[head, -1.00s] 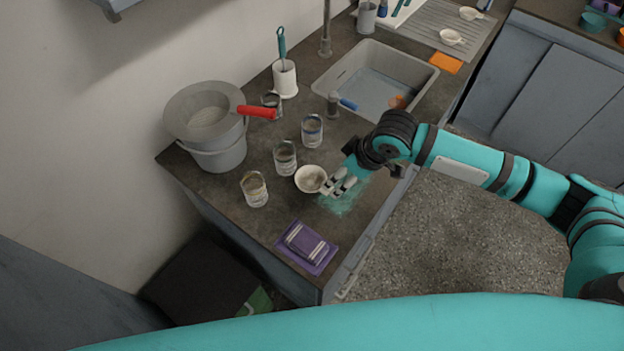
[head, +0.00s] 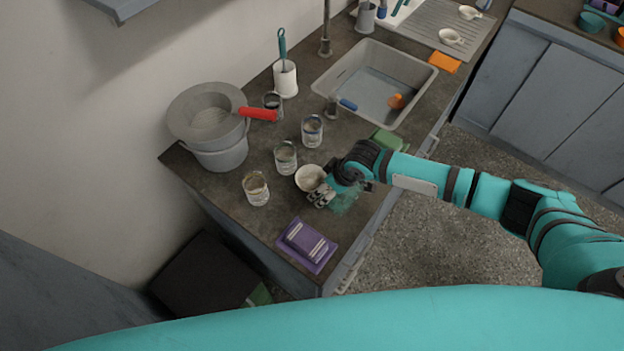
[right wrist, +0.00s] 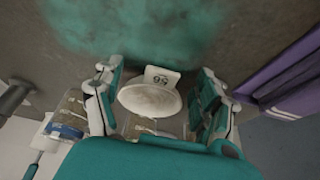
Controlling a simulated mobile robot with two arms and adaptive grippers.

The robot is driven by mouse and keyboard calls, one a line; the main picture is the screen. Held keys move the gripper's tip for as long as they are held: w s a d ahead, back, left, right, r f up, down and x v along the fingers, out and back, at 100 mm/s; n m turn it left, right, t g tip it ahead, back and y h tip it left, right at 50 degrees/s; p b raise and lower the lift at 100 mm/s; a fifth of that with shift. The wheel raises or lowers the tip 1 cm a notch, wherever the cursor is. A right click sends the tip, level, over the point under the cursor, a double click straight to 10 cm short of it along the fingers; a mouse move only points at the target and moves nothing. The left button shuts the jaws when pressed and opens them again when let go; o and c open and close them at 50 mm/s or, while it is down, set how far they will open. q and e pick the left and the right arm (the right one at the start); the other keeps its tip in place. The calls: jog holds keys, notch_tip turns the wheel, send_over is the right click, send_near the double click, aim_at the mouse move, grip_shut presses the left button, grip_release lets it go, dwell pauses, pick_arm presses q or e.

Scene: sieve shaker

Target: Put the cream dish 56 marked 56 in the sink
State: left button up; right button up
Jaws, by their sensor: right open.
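The cream dish 56 (head: 310,177) sits on the dark counter near the jars. In the right wrist view the dish (right wrist: 150,101) shows its round bowl and a tab marked 56, upside down in the picture. My right gripper (head: 321,197) is low at the near side of the dish. In the right wrist view its open fingers (right wrist: 155,98) stand on either side of the dish, with gaps visible. The grey sink (head: 370,88) lies further back on the same counter, with an orange object (head: 396,101) in it. My left gripper is out of view.
Several glass jars (head: 286,158) stand left of and behind the dish. A grey bucket (head: 220,155) with a red-handled tool is further left. A green block (head: 388,142) lies between my arm and the sink.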

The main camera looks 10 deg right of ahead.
grip_shut()
dwell(0.4)
jog(key=shift+r, duration=0.1)
